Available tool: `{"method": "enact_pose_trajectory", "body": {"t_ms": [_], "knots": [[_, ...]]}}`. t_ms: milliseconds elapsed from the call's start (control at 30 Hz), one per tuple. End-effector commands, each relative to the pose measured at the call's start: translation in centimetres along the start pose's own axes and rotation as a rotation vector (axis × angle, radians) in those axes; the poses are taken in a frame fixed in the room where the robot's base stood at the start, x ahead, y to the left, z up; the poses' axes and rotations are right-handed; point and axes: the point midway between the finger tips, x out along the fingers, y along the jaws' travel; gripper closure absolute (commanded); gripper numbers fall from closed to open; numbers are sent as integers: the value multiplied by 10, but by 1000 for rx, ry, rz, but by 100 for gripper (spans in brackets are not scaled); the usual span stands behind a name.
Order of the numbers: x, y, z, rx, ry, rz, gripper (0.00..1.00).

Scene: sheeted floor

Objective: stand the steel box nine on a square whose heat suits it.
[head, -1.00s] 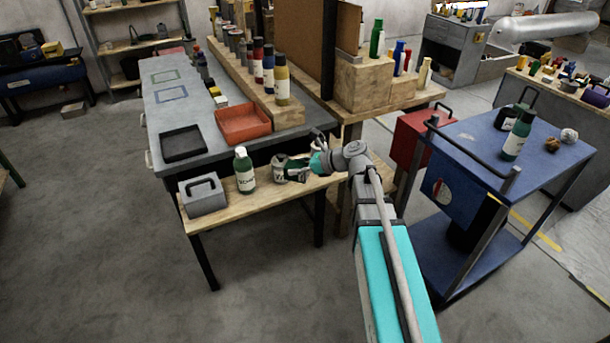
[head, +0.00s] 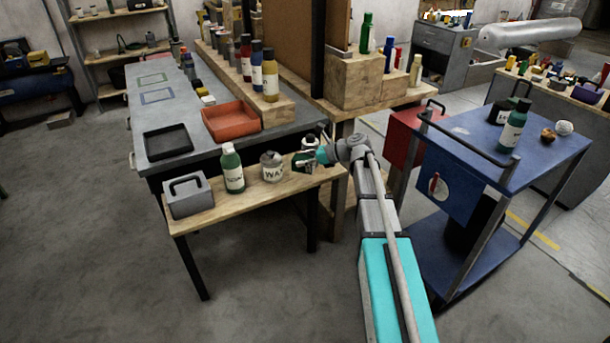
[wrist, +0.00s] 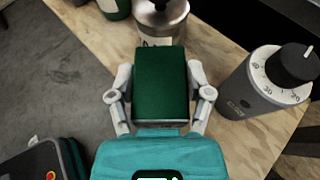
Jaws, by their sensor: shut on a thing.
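My gripper (wrist: 160,97) is shut on a dark green box (wrist: 160,80), its flat top facing the wrist camera. No number shows on the box, and I cannot tell whether it is box nine. In the head view my gripper (head: 304,162) is at the right end of the wooden bench (head: 240,199), and the held box is small and partly hidden there. I cannot tell whether it touches the bench. A green-outlined square (head: 152,79) and a blue-outlined square (head: 157,96) lie on the grey worktop (head: 190,109). No heat marks are readable.
A wax can (head: 272,167), a green bottle (head: 233,168) and a grey handled box (head: 188,195) stand left of my gripper. A grey dial timer (wrist: 268,82) is close on its right. A black tray (head: 168,142) and red tray (head: 231,122) occupy the near worktop.

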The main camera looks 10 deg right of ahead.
Motion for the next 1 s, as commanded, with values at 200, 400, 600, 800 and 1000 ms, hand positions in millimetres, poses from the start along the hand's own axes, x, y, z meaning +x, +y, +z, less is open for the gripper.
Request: {"method": "enact_pose_trajectory", "body": {"t_ms": [200,400,600,800,1000], "knots": [[5,-14,-17,0,-1,1,96],[6,-16,-18,0,-1,1,96],[6,-15,-18,0,-1,1,96],[8,-19,-23,0,-1,1,96],[13,-24,-38,-1,-1,1,96]]}}
